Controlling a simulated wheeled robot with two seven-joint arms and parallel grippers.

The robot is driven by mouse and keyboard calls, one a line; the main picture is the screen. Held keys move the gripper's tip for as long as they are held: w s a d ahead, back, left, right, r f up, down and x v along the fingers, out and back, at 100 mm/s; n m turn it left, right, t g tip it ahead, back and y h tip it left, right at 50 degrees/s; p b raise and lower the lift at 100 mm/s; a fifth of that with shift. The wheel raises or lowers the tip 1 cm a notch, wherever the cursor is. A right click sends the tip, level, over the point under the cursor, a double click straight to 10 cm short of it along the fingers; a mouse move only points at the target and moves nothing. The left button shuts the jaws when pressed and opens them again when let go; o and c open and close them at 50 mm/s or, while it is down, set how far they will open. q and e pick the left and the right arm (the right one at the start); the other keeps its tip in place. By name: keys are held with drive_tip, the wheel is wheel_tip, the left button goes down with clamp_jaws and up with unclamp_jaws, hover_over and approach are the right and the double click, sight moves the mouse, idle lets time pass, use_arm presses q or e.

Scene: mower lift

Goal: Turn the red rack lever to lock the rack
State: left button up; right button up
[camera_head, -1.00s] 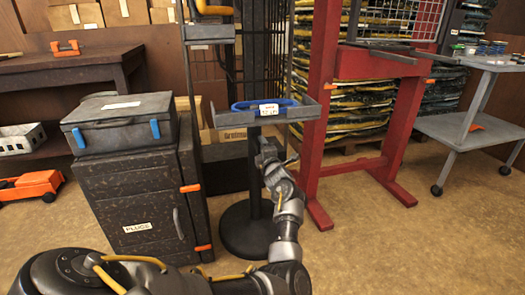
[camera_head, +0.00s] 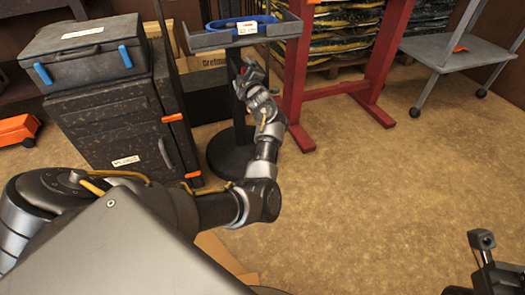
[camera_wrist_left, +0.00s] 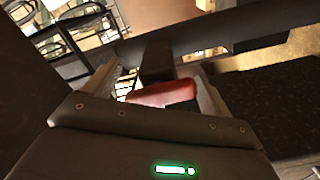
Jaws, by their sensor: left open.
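The red lever (camera_wrist_left: 160,93) lies between the two fingers of my left gripper in the left wrist view, with a dark block behind it. The left gripper (camera_wrist_left: 165,85) is open around it; I cannot tell whether a finger touches it. In the head view my left gripper (camera_head: 247,74) is just under the grey tray on the black stand (camera_head: 216,40), with a small patch of red at its tip. Part of my right arm's end (camera_head: 495,265) shows at the lower right; its jaws cannot be made out.
A dark cabinet (camera_head: 110,115) with a grey case (camera_head: 82,48) on top stands left of the stand. A blue item (camera_head: 222,24) lies in the tray. A red frame (camera_head: 297,75) stands close on the right, and a grey cart (camera_head: 445,55) beyond.

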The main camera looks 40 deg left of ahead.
use_arm(q)
drive_tip(key=m, duration=0.4)
drive_tip(key=shift+a+f+m+b, duration=0.1)
drive_tip(key=shift+m+b, duration=0.2)
drive_tip(key=shift+m, duration=0.8)
drive_tip(key=m+b, duration=0.1)
drive_tip(key=m, duration=0.2)
drive_tip(key=shift+f+m, duration=0.1)
drive_tip(key=shift+m, duration=0.2)
drive_tip(key=shift+m+b, duration=0.5)
drive_tip(key=shift+m, duration=0.5)
drive_tip(key=p+v, duration=0.5)
drive_tip(key=v, duration=0.6)
drive_tip(key=s+d+f+m+h+p, duration=0.4)
drive_tip(key=d+f+m+p, duration=0.1)
drive_tip(key=f+p, duration=0.4)
drive_tip(key=s+d+f+m+h+p, duration=0.4)
drive_tip(key=f+p, duration=0.4)
drive_tip(key=p, duration=0.3)
drive_tip(key=shift+s+d+f+m+h, duration=0.35)
drive_tip(key=shift+d+m+h, duration=0.3)
drive_tip(key=shift+m, duration=0.25)
